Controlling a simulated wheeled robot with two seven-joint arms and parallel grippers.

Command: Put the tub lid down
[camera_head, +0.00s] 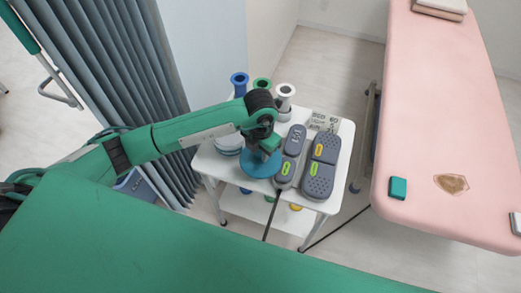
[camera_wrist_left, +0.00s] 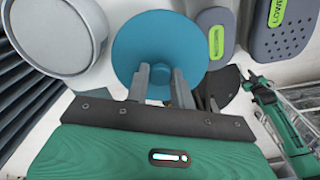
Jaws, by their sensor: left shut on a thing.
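The tub lid, a round blue disc (camera_head: 257,163), is at the front of the white trolley top, left of the grey handsets. It also shows in the left wrist view (camera_wrist_left: 160,35). My left gripper (camera_head: 263,148) is above it and shut on it; in the left wrist view the fingers (camera_wrist_left: 163,80) meet its middle. The arm hides part of the lid, and I cannot tell whether its underside touches the trolley. A round pale-grey tub (camera_head: 229,146) stands just left of the lid, partly behind my arm.
A pink bed (camera_head: 440,110) stands right; a grey-blue curtain (camera_head: 110,65) hangs left.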

